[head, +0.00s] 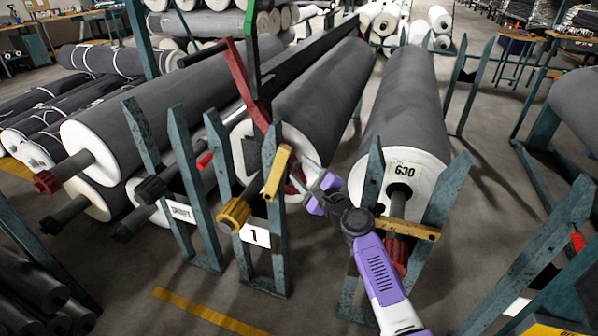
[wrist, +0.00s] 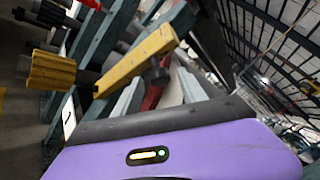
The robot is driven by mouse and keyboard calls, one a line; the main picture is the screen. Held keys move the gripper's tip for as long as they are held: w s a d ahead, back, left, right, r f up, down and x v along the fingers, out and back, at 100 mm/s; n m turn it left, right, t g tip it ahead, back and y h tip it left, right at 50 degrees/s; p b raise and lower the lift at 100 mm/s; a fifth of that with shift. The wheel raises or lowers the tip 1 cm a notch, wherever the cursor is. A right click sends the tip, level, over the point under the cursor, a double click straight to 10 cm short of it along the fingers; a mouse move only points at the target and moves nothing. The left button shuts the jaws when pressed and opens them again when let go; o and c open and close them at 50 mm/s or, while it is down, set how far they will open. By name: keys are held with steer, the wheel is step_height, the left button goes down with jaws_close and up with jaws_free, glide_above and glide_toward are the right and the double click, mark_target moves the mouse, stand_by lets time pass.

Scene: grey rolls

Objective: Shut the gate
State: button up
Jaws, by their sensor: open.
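A short yellow bar (head: 278,172), which looks like the gate, stands steeply at the post with the white "1" plate (head: 255,235). It is not lying across the slot beside that post. The wrist view shows the same yellow bar (wrist: 136,60) close ahead, its end near my fingertips. My gripper (head: 314,176), purple with grey fingers, is just right of the bar. In the wrist view, my gripper (wrist: 160,86) has its fingers apart, with a dark red part between or behind them. I cannot tell whether a finger touches the bar.
A second yellow bar (head: 408,229) lies across the posts in front of the roll marked 630 (head: 403,110). A yellow knob (head: 235,213) on a roll's shaft sticks out left of the "1" post. A long red bar (head: 247,85) slants above. The floor (head: 215,285) in front is mostly clear.

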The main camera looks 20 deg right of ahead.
steer(key=shift+x, duration=1)
jaws_close()
stand_by(0.8)
